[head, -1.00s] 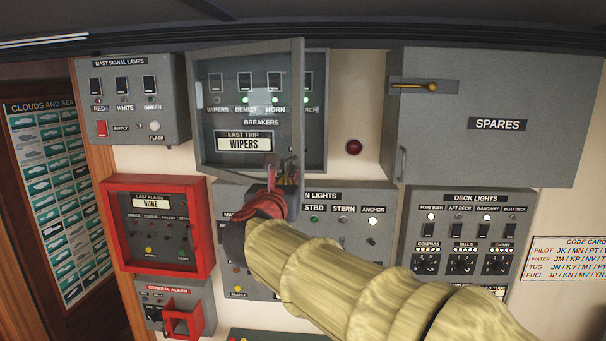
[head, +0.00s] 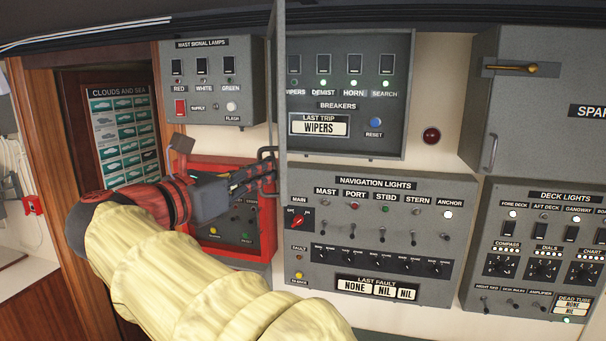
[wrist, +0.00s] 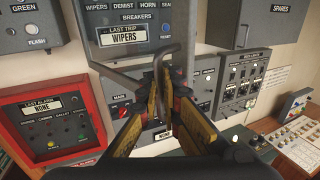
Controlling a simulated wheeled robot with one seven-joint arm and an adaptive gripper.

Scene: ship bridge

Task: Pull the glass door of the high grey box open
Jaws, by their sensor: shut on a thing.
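The high grey breaker box (head: 400,100) is in the upper middle of the head view, its row of switches and blue reset button in plain sight. Its glass door (head: 278,90) stands out from the box's left side and shows nearly edge-on. The door's dark bar handle (head: 266,152) is on its outer, left-facing side, near the bottom. My gripper (head: 264,178) is shut on the handle, coming from the left. In the wrist view the fingers (wrist: 161,92) close around the handle bar (wrist: 164,62); the exact contact is partly hidden by the fingers.
A red-framed alarm panel (head: 256,237) is behind my gripper. The navigation lights panel (head: 380,228) is below the box. The spares cupboard (head: 535,80) is shut at the right. A mast signal lamps panel (head: 210,120) is left of the door.

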